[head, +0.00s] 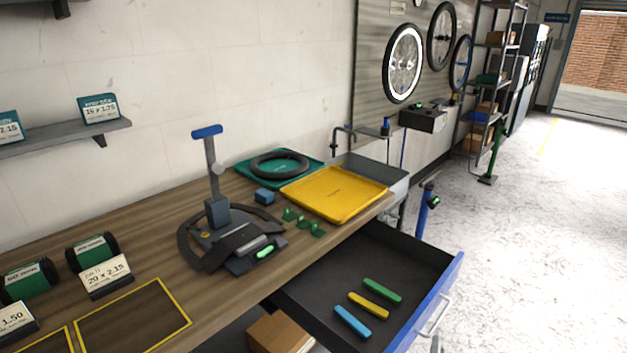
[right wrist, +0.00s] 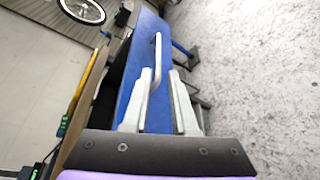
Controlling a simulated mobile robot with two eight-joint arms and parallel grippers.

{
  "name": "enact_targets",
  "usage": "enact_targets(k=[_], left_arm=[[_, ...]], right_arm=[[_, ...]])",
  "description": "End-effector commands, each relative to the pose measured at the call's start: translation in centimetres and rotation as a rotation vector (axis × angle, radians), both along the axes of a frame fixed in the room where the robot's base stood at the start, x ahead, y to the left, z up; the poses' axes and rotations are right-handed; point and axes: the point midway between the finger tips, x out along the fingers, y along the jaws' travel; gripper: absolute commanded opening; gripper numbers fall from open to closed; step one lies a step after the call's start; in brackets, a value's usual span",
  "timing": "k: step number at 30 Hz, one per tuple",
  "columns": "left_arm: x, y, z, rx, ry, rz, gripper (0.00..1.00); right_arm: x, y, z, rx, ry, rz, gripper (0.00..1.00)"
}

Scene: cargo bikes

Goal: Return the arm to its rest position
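My right gripper (right wrist: 158,76) shows in the right wrist view with its two pale fingers apart. It is in front of the blue drawer front, close to the silver handle (right wrist: 156,62); the handle's near end appears beside the left finger, and I cannot tell whether they touch. In the head view, only a small grey piece, likely of this gripper (head: 437,343), shows below the drawer handle (head: 435,317). The drawer (head: 400,257) is pulled open. My left gripper and arm are not in view.
Blue, yellow and green bars (head: 382,290) lie in the drawer. The workbench (head: 150,245) holds a dark stand (head: 225,235), a yellow tray (head: 335,192) and a teal tray (head: 243,172) with a black ring. A cardboard box (head: 278,335) sits below. The floor (head: 540,230) at right is clear.

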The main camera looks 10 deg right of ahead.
Motion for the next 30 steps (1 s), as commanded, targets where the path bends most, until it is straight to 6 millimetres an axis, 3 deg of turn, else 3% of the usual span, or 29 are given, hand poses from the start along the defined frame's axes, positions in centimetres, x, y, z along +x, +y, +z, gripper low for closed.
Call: enact_targets(k=[4, 8, 15, 22, 24, 30], left_arm=[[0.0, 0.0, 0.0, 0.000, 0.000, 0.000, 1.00], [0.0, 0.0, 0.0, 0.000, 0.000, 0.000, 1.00], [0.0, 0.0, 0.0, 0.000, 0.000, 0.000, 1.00], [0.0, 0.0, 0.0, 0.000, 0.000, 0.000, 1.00], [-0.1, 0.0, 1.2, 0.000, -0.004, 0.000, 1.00], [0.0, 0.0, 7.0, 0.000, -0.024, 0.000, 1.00]], right_arm=[[-1.7, 0.2, -0.5, 0.235, -0.045, -0.107, 0.26], [-4.6, 1.4, -2.2, 0.594, -0.086, -0.288, 0.26], [-10.5, 7.2, -5.5, 1.192, -0.062, -0.638, 0.26], [-15.2, 14.0, -6.4, 1.579, 0.043, -0.910, 0.26], [-16.1, 15.3, -5.2, 1.646, 0.065, -0.957, 0.26], [-15.8, 15.1, 0.7, 1.645, 0.046, -0.932, 0.26]])
